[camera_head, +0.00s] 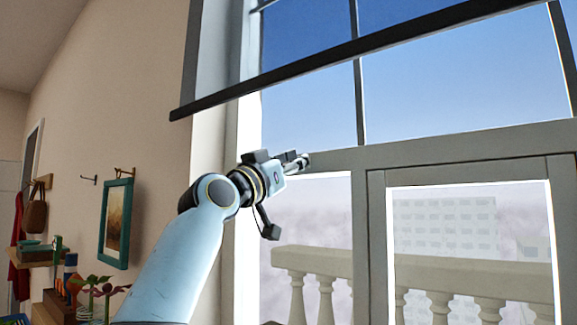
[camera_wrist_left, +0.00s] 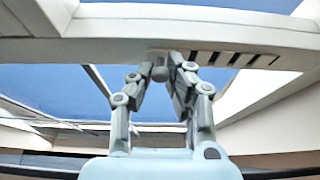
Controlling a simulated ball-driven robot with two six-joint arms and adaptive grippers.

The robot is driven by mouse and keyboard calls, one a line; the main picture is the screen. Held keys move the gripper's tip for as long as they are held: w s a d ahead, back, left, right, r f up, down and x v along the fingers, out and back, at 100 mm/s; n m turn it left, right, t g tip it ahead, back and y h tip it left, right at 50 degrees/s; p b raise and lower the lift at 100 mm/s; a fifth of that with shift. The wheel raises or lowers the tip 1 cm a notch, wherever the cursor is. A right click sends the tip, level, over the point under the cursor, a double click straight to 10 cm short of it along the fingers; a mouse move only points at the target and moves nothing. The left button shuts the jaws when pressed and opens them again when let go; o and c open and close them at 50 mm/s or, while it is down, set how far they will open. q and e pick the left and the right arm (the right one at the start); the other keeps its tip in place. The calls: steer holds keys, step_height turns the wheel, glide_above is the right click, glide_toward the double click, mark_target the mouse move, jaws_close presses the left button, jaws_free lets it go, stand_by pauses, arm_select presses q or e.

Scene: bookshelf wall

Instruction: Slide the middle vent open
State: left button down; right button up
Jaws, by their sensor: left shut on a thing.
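The vent (camera_wrist_left: 232,58) shows in the left wrist view as a row of dark slanted slots in the pale window crossbar. A small grey knob (camera_wrist_left: 160,73) sits at the slots' left end, under the crossbar. My left gripper (camera_wrist_left: 161,76) is shut on this knob, with a finger on each side. In the head view my left gripper (camera_head: 304,160) reaches up to the crossbar (camera_head: 335,160) near the left side of the window. The vent slots cannot be made out in the head view. My right gripper is not in view.
A framed picture (camera_head: 117,224) hangs on the left wall, above plants (camera_head: 97,290) and other small items. Beyond the glass is a stone balustrade (camera_head: 440,275). The space right of my left arm is clear.

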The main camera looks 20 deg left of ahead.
arm_select(q)
steer(key=c, duration=1.6)
jaws_free()
steer(key=shift+c, duration=0.2)
steer(key=o, duration=0.4)
steer(key=shift+d, duration=0.25)
steer(key=shift+a, duration=0.1)
steer(key=v, duration=1.2)
